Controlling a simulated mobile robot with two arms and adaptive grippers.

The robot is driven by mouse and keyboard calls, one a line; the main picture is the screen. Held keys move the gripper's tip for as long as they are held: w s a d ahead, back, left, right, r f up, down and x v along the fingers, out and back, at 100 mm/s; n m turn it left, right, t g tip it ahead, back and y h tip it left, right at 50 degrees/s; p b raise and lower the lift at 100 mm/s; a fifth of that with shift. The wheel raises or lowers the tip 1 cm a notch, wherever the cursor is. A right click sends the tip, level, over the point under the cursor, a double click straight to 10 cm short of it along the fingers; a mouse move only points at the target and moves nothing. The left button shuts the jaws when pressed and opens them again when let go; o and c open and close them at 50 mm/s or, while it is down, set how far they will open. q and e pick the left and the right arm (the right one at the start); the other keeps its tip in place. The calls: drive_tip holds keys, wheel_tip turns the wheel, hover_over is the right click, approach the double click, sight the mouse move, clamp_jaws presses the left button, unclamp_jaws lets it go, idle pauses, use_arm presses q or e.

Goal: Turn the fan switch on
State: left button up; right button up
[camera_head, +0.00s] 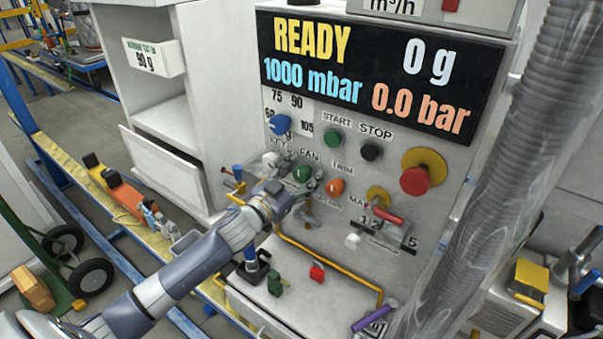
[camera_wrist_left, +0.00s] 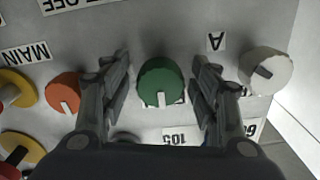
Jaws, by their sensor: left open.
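The fan switch is a round green knob (camera_head: 302,173) under the FAN label (camera_head: 309,155) on the upright panel. In the left wrist view, the green knob (camera_wrist_left: 160,80) has a white pointer mark at its lower edge. My left gripper (camera_head: 300,180) is at the panel in front of the knob and partly covers it. In the left wrist view, the open fingers of my left gripper (camera_wrist_left: 161,62) stand on either side of the knob, with visible gaps. I cannot tell how deep the fingertips reach around it. My right gripper is not in view.
An orange knob (camera_head: 335,187) sits to the right and a white knob (camera_head: 271,159) to the left of the fan knob. A blue knob (camera_head: 280,124) and green START button (camera_head: 333,137) are above. A yellow rail (camera_head: 325,262) runs below; a grey hose (camera_head: 495,165) hangs at right.

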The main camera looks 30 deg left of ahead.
use_arm(q)
drive_tip(key=c, duration=1.1)
drive_tip(key=shift+m, duration=0.3)
drive_tip(key=m, duration=0.2)
drive_tip(key=shift+r+m, duration=0.1)
drive_tip(key=shift+m, duration=0.3)
drive_tip(key=m, duration=0.5)
drive_tip(key=shift+p, duration=0.4)
drive_tip(key=m, duration=0.5)
drive_tip(key=shift+m, duration=2.3)
drive_tip(key=shift+f, duration=0.2)
drive_tip(key=shift+d, duration=0.1)
